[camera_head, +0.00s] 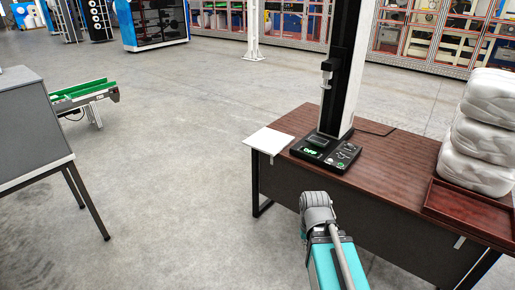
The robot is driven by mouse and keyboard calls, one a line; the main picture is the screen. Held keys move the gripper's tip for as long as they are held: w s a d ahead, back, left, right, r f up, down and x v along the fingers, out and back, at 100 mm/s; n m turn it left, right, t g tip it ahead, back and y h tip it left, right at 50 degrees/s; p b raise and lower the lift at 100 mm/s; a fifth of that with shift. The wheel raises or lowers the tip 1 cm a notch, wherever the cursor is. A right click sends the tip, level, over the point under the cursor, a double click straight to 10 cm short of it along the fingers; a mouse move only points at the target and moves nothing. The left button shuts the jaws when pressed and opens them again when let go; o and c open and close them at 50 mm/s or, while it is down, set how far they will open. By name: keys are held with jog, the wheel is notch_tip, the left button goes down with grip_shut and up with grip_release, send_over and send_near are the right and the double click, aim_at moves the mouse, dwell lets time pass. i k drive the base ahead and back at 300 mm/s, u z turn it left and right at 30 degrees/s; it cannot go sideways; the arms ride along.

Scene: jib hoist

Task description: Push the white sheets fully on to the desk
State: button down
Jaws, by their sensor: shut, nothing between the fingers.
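The white sheets (268,140) lie flat in a stack at the left end of the dark brown desk (385,165). Their left part sticks out past the desk's left edge, over the floor. Their right part rests on the desktop, close to the black base of a test stand. My teal and grey arm reaches up from the bottom of the view, in front of the desk's front panel. Its fingers do not show, so I cannot see where my gripper is relative to the sheets.
The test stand (325,149) has a lit panel and a tall column. A grey table (30,130) and a green conveyor (85,90) stand left. Open floor lies between them and the desk.

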aim_at(268, 141)
jog(key=z, duration=0.2)
jog(key=i, duration=1.9)
jog(key=u, duration=0.6)
jog(key=k, duration=0.95)
jog(key=u, duration=0.1)
jog(key=i, duration=0.6)
jog(key=u, duration=0.05)
